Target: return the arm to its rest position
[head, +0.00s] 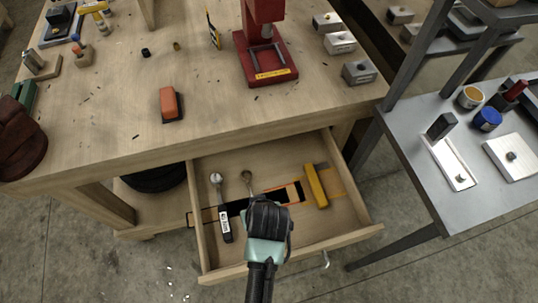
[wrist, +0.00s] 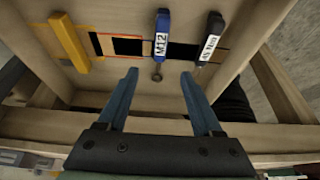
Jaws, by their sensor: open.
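My gripper (head: 267,216) hangs over the front part of an open drawer (head: 363,232). In the wrist view its two blue fingers (wrist: 160,76) are spread apart, with nothing held between them. Below and beyond the fingertips lies a blue-handled tool (wrist: 162,38) labelled M12. Its ring end (head: 247,178) shows in the head view, while my gripper hides its handle. A second tool (head: 223,215) with a dark handle and white label lies to its left in the head view. A yellow bar (head: 316,186) lies at the drawer's right. My fingers appear apart from all of these.
The wooden workbench (head: 120,115) above the drawer carries a red press (head: 265,50), an orange-and-black block (head: 170,104) and grey blocks (head: 359,72). A metal shelf table (head: 420,165) stands at the right. A dark tyre (head: 155,178) sits under the bench. Open floor lies in front.

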